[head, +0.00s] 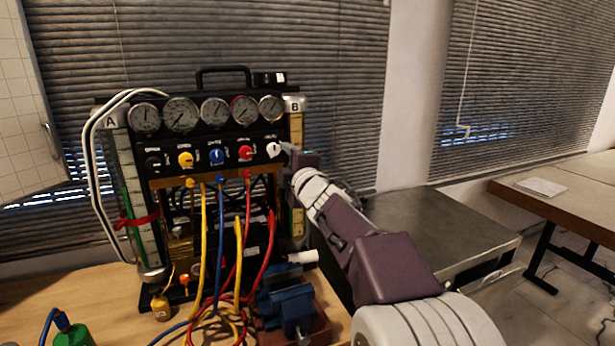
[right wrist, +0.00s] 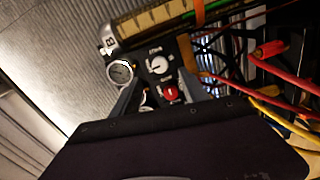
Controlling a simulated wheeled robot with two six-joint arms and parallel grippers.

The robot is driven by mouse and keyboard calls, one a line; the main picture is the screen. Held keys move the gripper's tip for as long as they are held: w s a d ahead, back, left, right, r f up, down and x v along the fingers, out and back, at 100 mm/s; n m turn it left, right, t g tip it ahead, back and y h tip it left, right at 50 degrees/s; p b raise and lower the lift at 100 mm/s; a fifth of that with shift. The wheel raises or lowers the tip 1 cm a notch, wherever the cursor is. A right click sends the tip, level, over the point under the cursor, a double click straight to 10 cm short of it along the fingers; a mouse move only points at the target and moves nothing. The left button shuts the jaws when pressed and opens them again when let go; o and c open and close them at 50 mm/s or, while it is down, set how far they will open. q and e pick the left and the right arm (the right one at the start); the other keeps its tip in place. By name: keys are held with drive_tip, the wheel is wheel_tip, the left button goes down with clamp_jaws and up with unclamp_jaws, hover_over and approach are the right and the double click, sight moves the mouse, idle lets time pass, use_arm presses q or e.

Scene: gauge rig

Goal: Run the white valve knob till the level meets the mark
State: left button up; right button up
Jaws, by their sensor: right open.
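The white valve knob (head: 273,150) is at the right end of the knob row on the black gauge panel. In the right wrist view the white knob (right wrist: 158,65) lies ahead, between the fingers. My right gripper (head: 287,151) is open beside the knob; I cannot tell whether it touches it. Tube B (head: 297,130) stands at the panel's right with a yellowish scale, partly hidden by my gripper. In the wrist view tube B (right wrist: 150,24) carries an orange band (right wrist: 199,13). Tube A (head: 129,190) stands at the left with a red band (head: 139,219). The exact levels are unclear.
A red knob (head: 245,153) is close beside the white one, then a blue knob (head: 216,156) and a yellow knob (head: 186,160). Several gauges sit above. Coloured hoses hang below, with a blue vise (head: 285,300) in front. A metal-topped cabinet (head: 430,232) stands at right.

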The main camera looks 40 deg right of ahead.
sight(275, 150)
idle(0.4)
drive_tip(key=w+m+p, duration=0.2)
drive_tip(key=w+p, duration=0.1)
drive_tip(key=p, duration=0.2)
drive_tip(key=w+d+m+p, duration=0.1)
drive_tip(key=w+m+p, duration=0.1)
drive_tip(key=p, duration=0.3)
drive_tip(key=w+d+m+p, duration=0.1)
drive_tip(key=w+m+p, duration=0.2)
drive_tip(key=p, duration=0.2)
drive_tip(key=shift+w+p, duration=0.3)
drive_tip(key=shift+w, duration=0.05)
clamp_jaws()
